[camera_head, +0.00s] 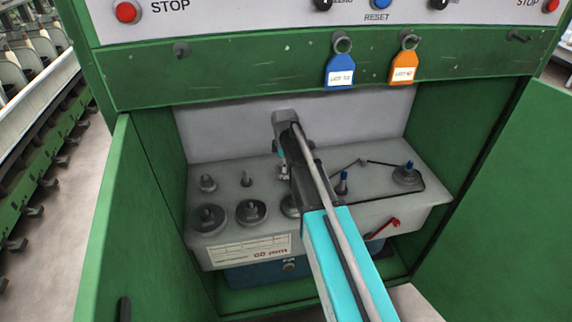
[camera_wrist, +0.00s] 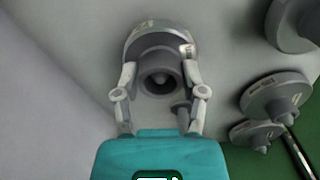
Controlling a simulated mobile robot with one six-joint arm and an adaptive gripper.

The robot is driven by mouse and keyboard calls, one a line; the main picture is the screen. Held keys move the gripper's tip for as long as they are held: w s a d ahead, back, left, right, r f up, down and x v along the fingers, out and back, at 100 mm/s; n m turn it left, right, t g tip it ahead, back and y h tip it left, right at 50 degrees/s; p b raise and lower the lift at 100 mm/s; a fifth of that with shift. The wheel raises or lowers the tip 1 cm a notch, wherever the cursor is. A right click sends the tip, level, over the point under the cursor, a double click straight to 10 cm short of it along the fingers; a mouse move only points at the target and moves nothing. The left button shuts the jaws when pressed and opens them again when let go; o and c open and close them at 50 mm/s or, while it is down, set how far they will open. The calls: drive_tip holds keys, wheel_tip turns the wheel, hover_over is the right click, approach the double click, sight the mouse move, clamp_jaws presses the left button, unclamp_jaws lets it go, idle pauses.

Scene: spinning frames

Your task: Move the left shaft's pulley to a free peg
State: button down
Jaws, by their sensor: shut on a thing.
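My gripper (camera_wrist: 160,66) is shut on a grey stepped pulley (camera_wrist: 150,42), with one finger on each side of its hub. The pulley's dark bore faces the wrist camera, with a lighter tip inside it. In the head view my gripper (camera_head: 283,170) is over the middle of the grey deck, and my arm hides most of it and the held pulley. The right shaft (camera_head: 408,168) carries a wide grey pulley (camera_head: 406,178). A short peg (camera_head: 246,178) stands at the back left.
Several grey pulleys stand on the deck's left, including the front-left one (camera_head: 208,218) and its neighbour (camera_head: 251,212). A red-handled lever (camera_head: 382,229) is on the front face. Green cabinet doors (camera_head: 135,220) flank the opening. Blue (camera_head: 340,72) and orange (camera_head: 403,68) tags hang above.

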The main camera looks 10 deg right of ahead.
drive_tip(key=shift+f+b, duration=0.45)
drive_tip(key=shift+f, duration=0.05)
idle(0.4)
drive_tip(key=shift+c, duration=0.4)
unclamp_jaws()
drive_tip(key=shift+o, duration=0.4)
drive_tip(key=shift+r+p, duration=5.05)
